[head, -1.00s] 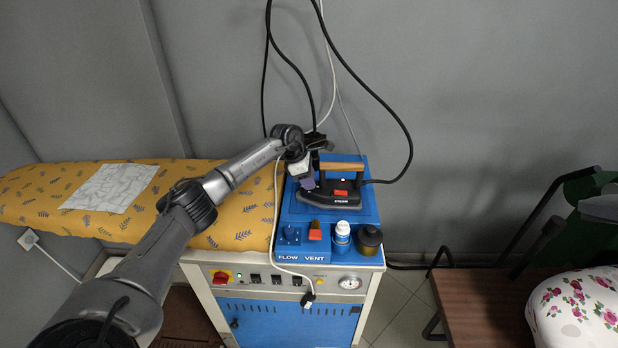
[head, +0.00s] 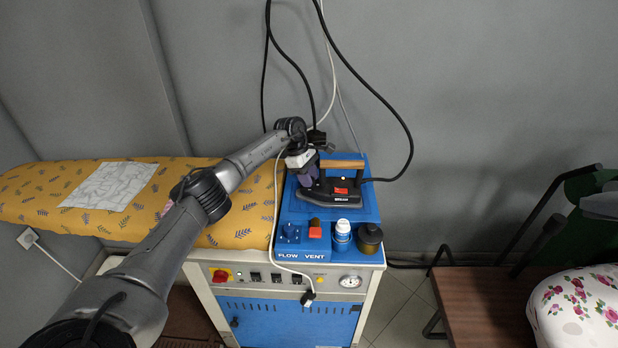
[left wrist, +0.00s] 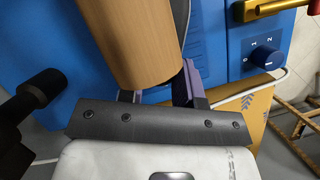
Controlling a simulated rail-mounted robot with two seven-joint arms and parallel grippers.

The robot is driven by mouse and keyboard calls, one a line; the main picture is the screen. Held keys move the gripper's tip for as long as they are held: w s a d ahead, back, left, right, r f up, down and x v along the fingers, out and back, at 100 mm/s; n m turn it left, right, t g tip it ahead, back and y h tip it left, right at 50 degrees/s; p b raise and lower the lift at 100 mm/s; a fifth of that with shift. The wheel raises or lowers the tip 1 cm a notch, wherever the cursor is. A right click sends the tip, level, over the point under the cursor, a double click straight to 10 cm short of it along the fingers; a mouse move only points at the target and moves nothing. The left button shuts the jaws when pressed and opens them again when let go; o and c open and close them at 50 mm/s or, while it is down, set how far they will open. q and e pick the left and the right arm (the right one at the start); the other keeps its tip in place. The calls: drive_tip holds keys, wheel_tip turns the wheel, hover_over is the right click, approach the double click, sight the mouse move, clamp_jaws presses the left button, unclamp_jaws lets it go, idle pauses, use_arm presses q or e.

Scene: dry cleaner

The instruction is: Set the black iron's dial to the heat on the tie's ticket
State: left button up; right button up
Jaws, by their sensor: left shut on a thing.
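The black iron (head: 336,199), with a wooden handle (head: 345,163), rests on the blue top of the press unit. My left gripper (head: 308,181) reaches down at the iron's front, beside the handle's left end. In the left wrist view, the wooden handle (left wrist: 135,40) stands in front of the purple-padded fingers (left wrist: 158,88) and hides their tips. The fingers are shut on a part of the iron under the handle. The dial is hidden, so its setting cannot be read. No tie or ticket can be made out. My right gripper is not in view.
Near the blue top's (head: 350,258) front edge stand a blue knob (head: 290,233), a red-topped fitting (head: 315,229), a white bottle (head: 341,236) and a dark jar (head: 369,238). A yellow ironing board (head: 60,205) bears a pale cloth (head: 110,186). Cables hang behind the iron.

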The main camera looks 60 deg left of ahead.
use_arm(q)
drive_tip(key=o, duration=0.9)
drive_tip(key=p+v, duration=0.2)
drive_tip(key=v, duration=1.1)
drive_tip(key=shift+r+p, duration=0.3)
drive_tip(key=shift+r, duration=0.1)
drive_tip(key=shift+s+a, duration=0.1)
